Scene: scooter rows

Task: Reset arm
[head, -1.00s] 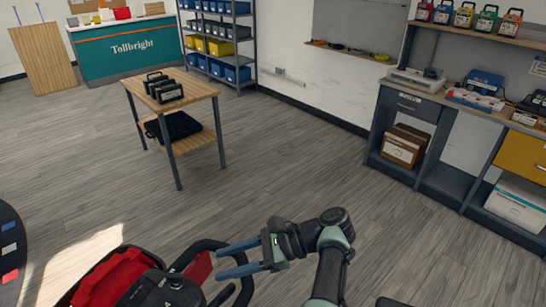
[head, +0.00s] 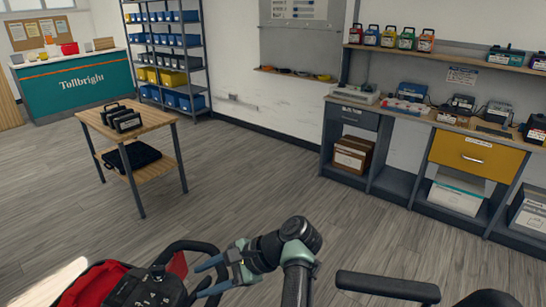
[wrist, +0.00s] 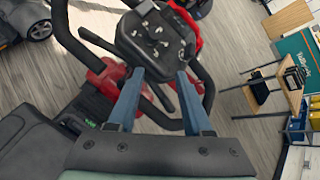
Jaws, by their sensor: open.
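My gripper (head: 208,275) is at the lower middle of the head view, with its two blue fingers apart and nothing between them. In the wrist view my gripper (wrist: 158,92) also shows open. Its fingers point towards the dark handlebar console (wrist: 155,38) of a red and black scooter. That scooter (head: 95,285) is at the lower left of the head view. From these views I cannot tell whether the fingers touch the scooter.
A small wooden table (head: 158,121) with black battery-like packs (head: 121,116) stands mid-left. A workbench (head: 400,110) with chargers runs along the right wall. A shelf (head: 165,55) with bins and a teal counter (head: 72,80) stand behind. The middle floor is clear.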

